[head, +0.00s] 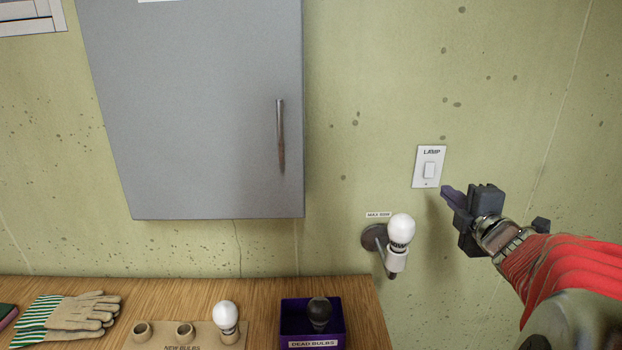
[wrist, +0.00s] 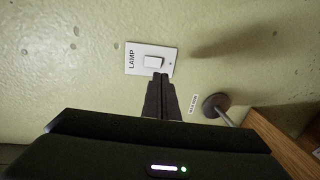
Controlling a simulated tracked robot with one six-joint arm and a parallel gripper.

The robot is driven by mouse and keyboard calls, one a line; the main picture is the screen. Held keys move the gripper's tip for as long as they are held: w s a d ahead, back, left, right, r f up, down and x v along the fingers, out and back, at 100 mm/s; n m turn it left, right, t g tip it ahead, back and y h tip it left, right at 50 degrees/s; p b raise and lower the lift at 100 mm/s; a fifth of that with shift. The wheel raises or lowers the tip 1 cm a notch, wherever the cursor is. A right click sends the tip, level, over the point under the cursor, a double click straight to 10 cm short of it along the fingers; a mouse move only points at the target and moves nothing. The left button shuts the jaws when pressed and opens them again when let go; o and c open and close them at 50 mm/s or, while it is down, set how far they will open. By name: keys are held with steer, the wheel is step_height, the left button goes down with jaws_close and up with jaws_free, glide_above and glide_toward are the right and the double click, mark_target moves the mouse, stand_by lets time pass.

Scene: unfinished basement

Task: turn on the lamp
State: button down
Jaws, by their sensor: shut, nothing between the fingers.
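A white wall switch plate (head: 428,167) marked "LAMP" is on the green concrete wall, with a white rocker switch (head: 429,170) in it. The plate also shows in the wrist view (wrist: 138,60), with its rocker (wrist: 153,61) just past my fingertips. My gripper (head: 446,190) is shut and empty, to the lower right of the plate. In the wrist view my shut fingers (wrist: 160,78) overlap the plate's lower edge; I cannot tell whether they touch it. A wall lamp (head: 395,261) holds a white bulb (head: 400,229) that does not look lit.
A wooden bench (head: 262,290) runs along the bottom left. On it are gloves (head: 75,313), a "NEW BULBS" holder (head: 160,337) with one white bulb (head: 225,316), and a purple "DEAD BULBS" box (head: 338,335) with a dark bulb (head: 319,311). A grey cabinet (head: 195,110) hangs above.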

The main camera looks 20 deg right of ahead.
mark_target(427, 177)
steer(key=shift+x, duration=4.25)
steer(key=shift+w+f, duration=0.15)
steer(key=shift+w, duration=0.05)
steer(key=shift+s, duration=0.1)
steer(key=shift+s, duration=0.2)
steer(key=s+a+f, duration=0.1)
steer(key=s+a, duration=0.1)
steer(key=s, duration=0.4)
steer(key=s+a, duration=0.1)
steer(key=s, duration=0.6)
steer(key=shift+a+f, duration=0.4)
steer(key=shift+w, duration=0.15)
